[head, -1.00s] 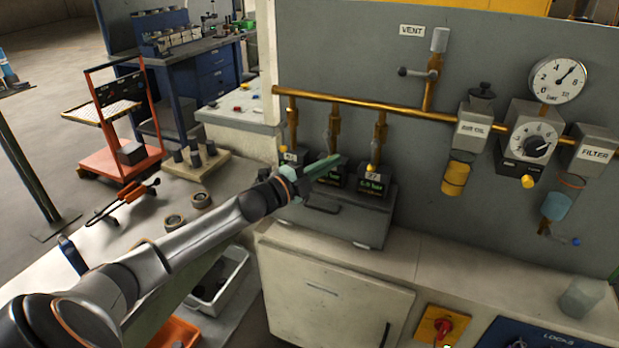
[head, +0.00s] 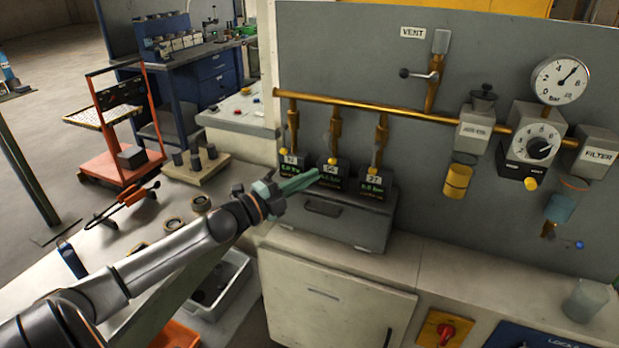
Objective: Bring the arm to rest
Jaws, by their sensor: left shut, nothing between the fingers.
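My left arm (head: 165,262) comes in from the lower left, reaching over the bench. My left gripper (head: 316,176) has green fingers, which are shut with nothing between them. In the picture it lies in front of the lower part of the small black display units (head: 330,174); I cannot tell whether it touches them. The units stand on a grey box with a handle (head: 335,216). My right gripper is not in view.
A brass pipe (head: 400,107) with valves, a gauge (head: 559,78) and a regulator runs along the grey panel. A glass jar (head: 585,298) stands at the right.

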